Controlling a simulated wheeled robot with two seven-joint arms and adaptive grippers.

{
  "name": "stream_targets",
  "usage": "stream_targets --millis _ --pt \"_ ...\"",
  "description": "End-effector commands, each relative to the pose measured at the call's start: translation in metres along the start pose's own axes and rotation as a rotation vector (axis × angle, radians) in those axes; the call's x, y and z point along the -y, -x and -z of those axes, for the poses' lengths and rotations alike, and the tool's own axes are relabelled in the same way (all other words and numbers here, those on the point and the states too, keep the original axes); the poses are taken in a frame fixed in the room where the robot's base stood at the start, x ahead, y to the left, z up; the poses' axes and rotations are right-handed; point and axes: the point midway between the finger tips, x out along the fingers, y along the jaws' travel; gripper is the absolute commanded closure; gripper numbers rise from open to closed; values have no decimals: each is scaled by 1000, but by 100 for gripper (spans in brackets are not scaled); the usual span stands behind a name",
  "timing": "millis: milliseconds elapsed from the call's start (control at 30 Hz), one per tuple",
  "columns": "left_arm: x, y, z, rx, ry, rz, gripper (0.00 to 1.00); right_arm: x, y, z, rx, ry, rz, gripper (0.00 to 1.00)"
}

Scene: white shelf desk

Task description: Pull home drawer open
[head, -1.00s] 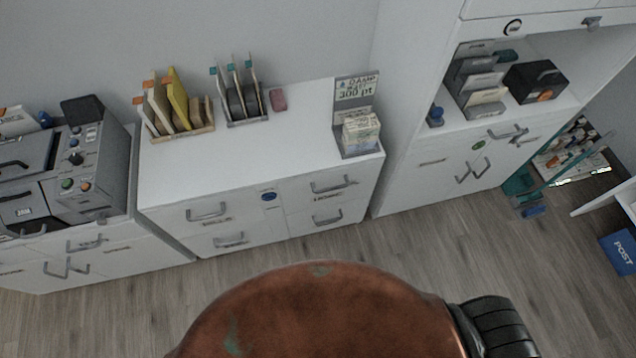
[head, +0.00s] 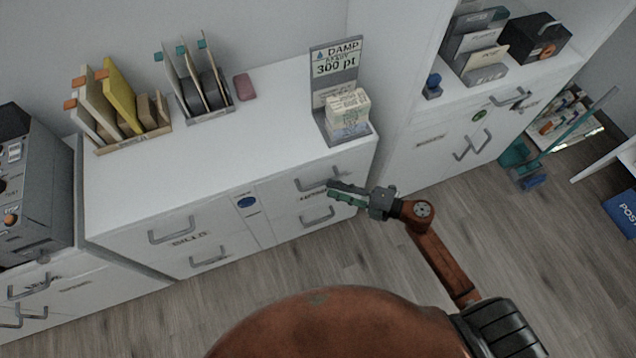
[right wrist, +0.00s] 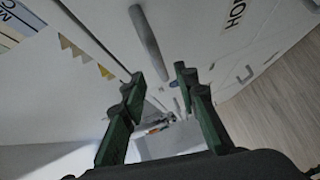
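The home drawer (head: 285,192) is the upper right drawer of the white cabinet, and it looks shut. Its grey bar handle (head: 315,184) is partly behind my right gripper's tips in the head view. My right gripper (head: 334,188) has green fingers. In the right wrist view the gripper (right wrist: 158,80) is open, with a clear gap and nothing between the fingertips. Contact with the handle cannot be told. My left gripper is not in view.
Another handle (head: 317,217) is just below. On the cabinet top stand a card holder with a "DAMP" sign (head: 335,60), an eraser-like pink block (head: 243,86) and file racks (head: 130,140). A tall shelf unit (head: 400,150) stands right. The floor in front is clear.

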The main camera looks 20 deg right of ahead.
Motion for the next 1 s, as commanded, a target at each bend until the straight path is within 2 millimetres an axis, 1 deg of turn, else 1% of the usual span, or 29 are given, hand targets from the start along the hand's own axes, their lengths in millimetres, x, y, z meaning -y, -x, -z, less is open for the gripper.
stream_targets --millis 33,200,300,400,733,1000 --pt "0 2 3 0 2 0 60 1 -10 0 -2 -2 -3 72" --pt "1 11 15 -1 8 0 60 1 -36 -1 1 -2 -3 72" --pt "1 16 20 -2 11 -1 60 1 -48 -1 1 -5 -3 72" --pt "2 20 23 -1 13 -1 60 1 -55 -1 2 -4 -2 72" --pt "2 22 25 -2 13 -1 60 0 -59 -1 3 -5 -2 72" --pt "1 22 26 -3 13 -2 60 0 -58 -1 3 -5 -2 90"
